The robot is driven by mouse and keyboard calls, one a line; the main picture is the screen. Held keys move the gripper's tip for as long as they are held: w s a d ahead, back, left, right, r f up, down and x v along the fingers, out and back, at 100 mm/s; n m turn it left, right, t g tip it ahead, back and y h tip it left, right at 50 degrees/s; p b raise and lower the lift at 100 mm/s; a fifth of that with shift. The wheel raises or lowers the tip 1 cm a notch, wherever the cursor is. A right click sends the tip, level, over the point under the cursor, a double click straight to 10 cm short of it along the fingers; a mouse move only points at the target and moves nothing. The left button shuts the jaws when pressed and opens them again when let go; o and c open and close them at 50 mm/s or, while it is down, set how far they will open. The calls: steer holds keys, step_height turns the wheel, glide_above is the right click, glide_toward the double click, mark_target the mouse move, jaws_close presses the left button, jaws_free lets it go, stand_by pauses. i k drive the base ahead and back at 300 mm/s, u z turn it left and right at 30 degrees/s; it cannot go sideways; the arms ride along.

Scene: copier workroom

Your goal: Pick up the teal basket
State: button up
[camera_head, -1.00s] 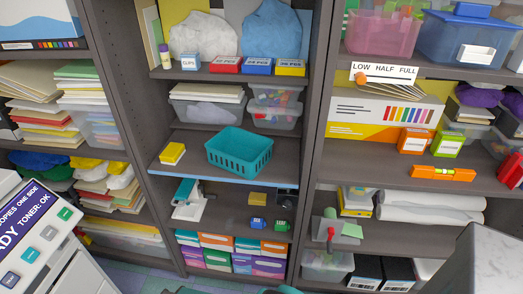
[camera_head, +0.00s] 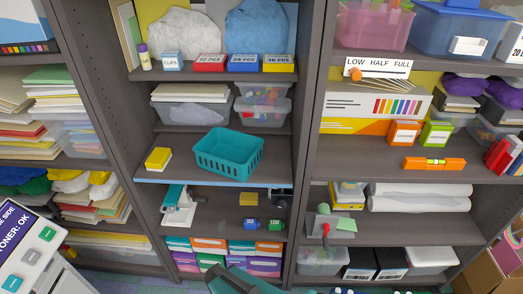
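The teal basket (camera_head: 222,165) is an open rectangular basket with slotted walls. It stands upright on the middle shelf (camera_head: 185,173) of the centre bookcase, turned slightly at an angle, and looks empty. A yellow box or pad stack (camera_head: 158,159) sits to its left, apart from it. My gripper's fingers do not show. A dark teal-grey shape at the bottom centre may be part of my arm; it is well below the basket and not touching it.
A white-and-teal device (camera_head: 178,205) and small blue and green items are one shelf below. Upright panels (camera_head: 305,140) bound the bay. A copier panel (camera_head: 35,250) stands at the lower left. The shelf right of the basket is clear.

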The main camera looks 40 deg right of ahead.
mark_target(232, 155)
steer(key=z, duration=0.75)
steer(key=k, duration=1)
steer(key=u, duration=0.05)
steer(key=i, duration=0.85)
